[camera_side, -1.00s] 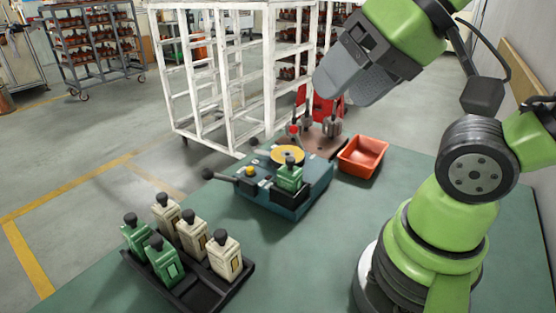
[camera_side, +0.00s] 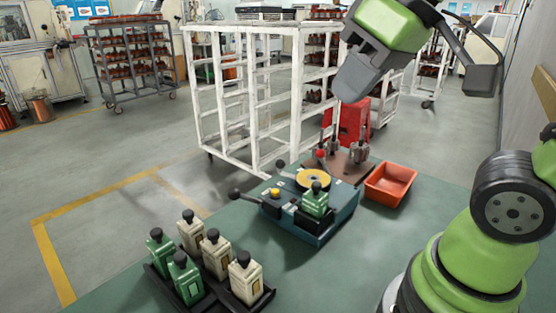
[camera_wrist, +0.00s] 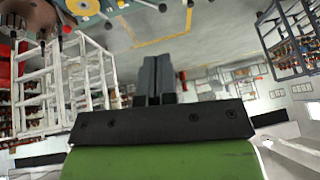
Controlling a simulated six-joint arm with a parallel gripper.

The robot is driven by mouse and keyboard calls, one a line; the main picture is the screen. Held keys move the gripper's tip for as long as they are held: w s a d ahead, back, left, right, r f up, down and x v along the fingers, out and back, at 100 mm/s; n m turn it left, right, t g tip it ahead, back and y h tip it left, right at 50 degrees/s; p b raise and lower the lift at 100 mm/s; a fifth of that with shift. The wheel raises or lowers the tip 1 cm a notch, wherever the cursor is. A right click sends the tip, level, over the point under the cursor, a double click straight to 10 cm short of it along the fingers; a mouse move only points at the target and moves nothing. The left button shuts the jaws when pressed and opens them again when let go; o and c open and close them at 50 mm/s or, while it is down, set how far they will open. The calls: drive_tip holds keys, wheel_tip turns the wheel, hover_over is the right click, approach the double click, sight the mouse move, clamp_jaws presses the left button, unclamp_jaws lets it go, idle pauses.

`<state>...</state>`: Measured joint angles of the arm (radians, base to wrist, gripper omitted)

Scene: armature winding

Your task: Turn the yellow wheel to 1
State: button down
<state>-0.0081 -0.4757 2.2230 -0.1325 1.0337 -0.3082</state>
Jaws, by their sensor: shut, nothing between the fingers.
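The yellow wheel (camera_side: 313,179) lies flat on top of the blue-green box (camera_side: 334,228) on the table in the side view. A green block with a black knob (camera_side: 316,200) stands in front of the wheel and hides part of its edge. The wheel also shows at the top left of the wrist view (camera_wrist: 83,5), cut by the frame's edge. Marks on the wheel are too small to read. My gripper (camera_side: 347,98) is shut and empty, high above and to the right of the wheel, apart from it. Its fingers stand together in the wrist view (camera_wrist: 154,80).
A black tray (camera_side: 205,302) with green and cream knobbed blocks stands at the front left. A black-knobbed lever (camera_side: 243,196) sticks out left of the box. An orange bin (camera_side: 390,184) and a brown plate with posts (camera_side: 347,165) lie behind right. A white rack (camera_side: 255,100) stands beyond.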

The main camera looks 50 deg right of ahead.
drive_tip(key=w+d+f+n+g+h, duration=0.1)
drive_tip(key=w+d+n+g+h, duration=0.15)
drive_tip(key=w+n, duration=0.9)
drive_tip(key=w+d+f+n+g+h, duration=0.2)
drive_tip(key=w+f+n, duration=0.4)
drive_tip(key=w+f, duration=0.6)
drive_tip(key=shift+w+d+g, duration=0.15)
drive_tip(key=shift+g, duration=0.6)
drive_tip(key=d+f, duration=0.7)
drive_tip(key=f, duration=0.3)
drive_tip(key=shift+s, duration=0.25)
